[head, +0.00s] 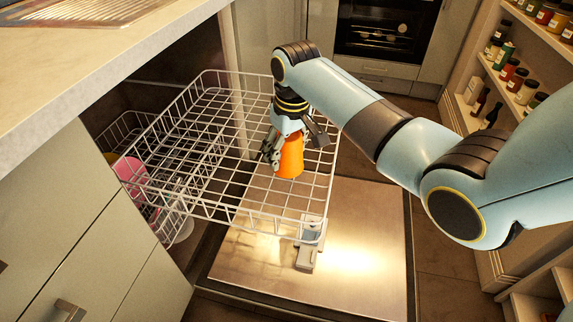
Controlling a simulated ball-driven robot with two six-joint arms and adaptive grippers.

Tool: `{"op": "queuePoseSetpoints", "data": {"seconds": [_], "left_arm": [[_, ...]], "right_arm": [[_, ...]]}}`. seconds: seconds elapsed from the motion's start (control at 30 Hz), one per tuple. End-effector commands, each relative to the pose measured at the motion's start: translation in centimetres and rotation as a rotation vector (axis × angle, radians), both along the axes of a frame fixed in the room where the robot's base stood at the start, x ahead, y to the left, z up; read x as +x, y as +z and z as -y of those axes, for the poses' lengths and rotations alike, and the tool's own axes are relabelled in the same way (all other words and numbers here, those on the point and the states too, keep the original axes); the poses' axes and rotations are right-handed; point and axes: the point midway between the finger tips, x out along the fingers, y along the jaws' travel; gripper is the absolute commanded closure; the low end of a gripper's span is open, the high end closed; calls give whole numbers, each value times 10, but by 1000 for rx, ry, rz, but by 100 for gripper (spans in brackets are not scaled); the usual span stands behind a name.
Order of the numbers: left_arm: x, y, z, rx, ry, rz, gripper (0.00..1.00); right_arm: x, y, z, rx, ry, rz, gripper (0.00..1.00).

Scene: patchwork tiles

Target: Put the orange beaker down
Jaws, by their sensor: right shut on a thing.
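The orange beaker (290,158) is in the head view, over the right part of the pulled-out upper rack of a dishwasher. My right gripper (276,148) comes down on it from above and is shut on it. The beaker looks roughly upright, with its wider part downward. Whether its lower edge touches the rack's wires cannot be told. The gripper hides the beaker's upper left part. My left gripper is not in view.
The white wire rack (205,204) is mostly bare. A pink dish (130,172) stands lower left inside the dishwasher. The open metal door (350,265) lies below. A counter (60,80) is at left, shelves with jars (527,92) at right.

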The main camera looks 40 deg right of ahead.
Motion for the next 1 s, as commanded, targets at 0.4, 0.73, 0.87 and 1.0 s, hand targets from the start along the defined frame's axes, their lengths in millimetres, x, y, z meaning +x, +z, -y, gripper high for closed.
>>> {"op": "queuePoseSetpoints", "data": {"seconds": [0.4, 0.73, 0.87, 1.0], "left_arm": [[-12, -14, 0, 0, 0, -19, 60], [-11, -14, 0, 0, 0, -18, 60], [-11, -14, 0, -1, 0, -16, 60], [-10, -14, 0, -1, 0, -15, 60]], "right_arm": [[-1, -37, 0, 0, 0, -1, 66], [-1, -39, 0, 0, 0, -2, 18], [-1, -39, 0, 0, 0, -2, 13], [-1, -39, 0, 0, 0, -2, 13]]}}
